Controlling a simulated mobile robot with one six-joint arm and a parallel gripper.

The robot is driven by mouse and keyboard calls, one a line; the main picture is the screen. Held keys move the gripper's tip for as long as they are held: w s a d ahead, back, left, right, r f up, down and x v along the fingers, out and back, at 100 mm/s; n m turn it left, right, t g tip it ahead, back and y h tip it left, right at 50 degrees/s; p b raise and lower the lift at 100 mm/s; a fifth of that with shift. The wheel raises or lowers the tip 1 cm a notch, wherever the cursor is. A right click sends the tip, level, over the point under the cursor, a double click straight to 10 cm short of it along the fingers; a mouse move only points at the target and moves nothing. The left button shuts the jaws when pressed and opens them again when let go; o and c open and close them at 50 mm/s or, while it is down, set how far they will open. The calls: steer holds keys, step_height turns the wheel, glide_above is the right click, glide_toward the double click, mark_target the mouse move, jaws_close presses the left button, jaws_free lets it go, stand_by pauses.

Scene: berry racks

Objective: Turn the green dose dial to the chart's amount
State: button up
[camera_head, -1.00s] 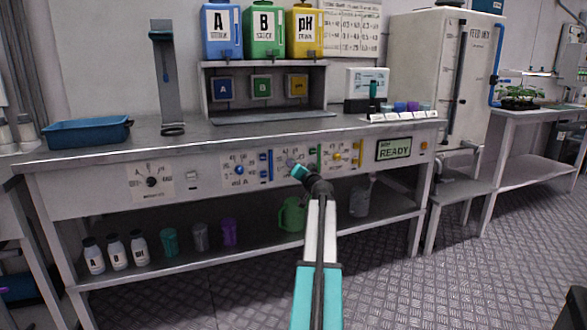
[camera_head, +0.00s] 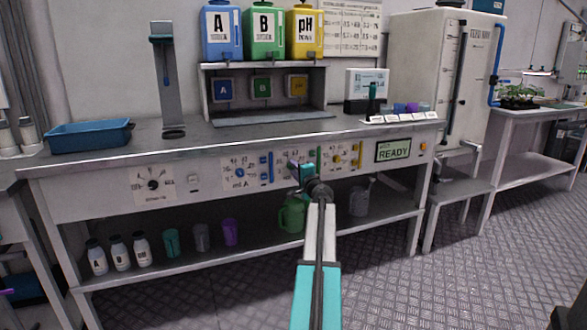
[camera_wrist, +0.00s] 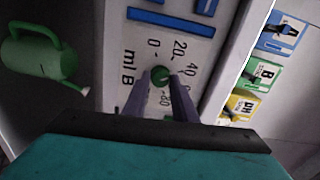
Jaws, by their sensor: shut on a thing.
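The green dose dial (camera_wrist: 161,75) sits on a white panel marked "ml B" in the wrist view, with scale numbers around it, among them 0, 20 and 40. My gripper (camera_wrist: 160,84) has its two fingers on either side of the dial and is shut on it. I cannot make out the dial's pointer. In the head view my gripper (camera_head: 295,168) is at the bench's front panel and hides the dial. The chart (camera_head: 352,28) hangs on the wall behind the bench; its figures are too small to read.
A blue dial (camera_head: 240,172) and a yellow dial (camera_head: 338,160) flank the gripper on the panel. A READY display (camera_head: 394,149) is to the right. A green watering can (camera_head: 291,216) stands on the lower shelf. Labelled A, B and pH containers (camera_head: 263,33) stand above the bench.

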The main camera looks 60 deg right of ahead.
steer(key=shift+w+a+r+m, duration=0.15)
steer(key=shift+w+a+m, duration=0.05)
steer(key=shift+w+m, duration=0.15)
steer(key=o, duration=1)
steer(key=shift+o, duration=0.2)
steer(key=shift+s+d, duration=0.1)
steer(key=shift+s, duration=0.15)
steer(key=p+v, duration=0.2)
steer(key=v, duration=1.1)
steer(key=shift+s+a, duration=0.2)
